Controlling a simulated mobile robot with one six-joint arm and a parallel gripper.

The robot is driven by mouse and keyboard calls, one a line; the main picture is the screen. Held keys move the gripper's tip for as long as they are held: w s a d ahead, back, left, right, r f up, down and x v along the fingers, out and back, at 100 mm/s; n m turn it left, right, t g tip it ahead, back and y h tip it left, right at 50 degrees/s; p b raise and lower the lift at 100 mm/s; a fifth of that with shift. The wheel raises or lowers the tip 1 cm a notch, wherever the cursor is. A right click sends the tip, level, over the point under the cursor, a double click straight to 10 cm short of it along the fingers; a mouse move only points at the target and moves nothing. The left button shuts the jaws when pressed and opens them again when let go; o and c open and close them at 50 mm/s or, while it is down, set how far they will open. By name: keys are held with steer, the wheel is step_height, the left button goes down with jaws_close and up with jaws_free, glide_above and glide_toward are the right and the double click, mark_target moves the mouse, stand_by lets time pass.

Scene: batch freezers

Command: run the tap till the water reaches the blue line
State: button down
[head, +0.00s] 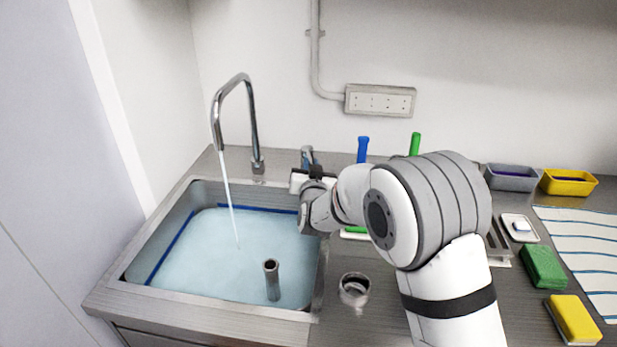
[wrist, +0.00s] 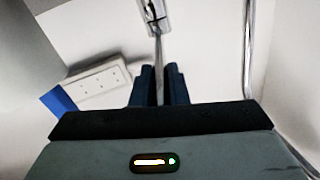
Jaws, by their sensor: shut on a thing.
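The sink (head: 170,297) holds pale blue water (head: 200,255), and the tap (head: 250,110) pours a thin stream (head: 229,195) into it. The blue line (head: 170,247) runs along the left and back walls of the sink. The water surface lies very close to it; I cannot tell exactly whether they meet. My gripper (head: 307,155) is behind the sink's back right corner, right of the tap's foot. In the wrist view its dark fingers (wrist: 160,85) are shut on a thin metal lever (wrist: 157,50). The lever is mostly hidden in the head view.
A grey standpipe (head: 272,282) rises from the water. A small metal cup (head: 354,290) stands right of the sink. Sponges (head: 543,266), tubs (head: 512,177) and a striped cloth (head: 585,245) lie at the right. A socket strip (head: 380,101) is on the wall.

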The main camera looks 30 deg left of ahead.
steer(key=shift+w+d+r+y, duration=0.1)
steer(key=shift+w+d+y, duration=0.1)
steer(key=shift+d+y, duration=0.1)
steer(key=shift+a, duration=0.1)
steer(key=c, duration=1.4)
jaws_free()
steer(key=shift+s, duration=0.1)
steer(key=shift+s+b, duration=0.2)
steer(key=shift+b, duration=0.1)
steer(key=b+v, duration=0.1)
steer(key=v, duration=0.6)
steer(key=shift+d, duration=0.25)
steer(key=shift+s, duration=0.1)
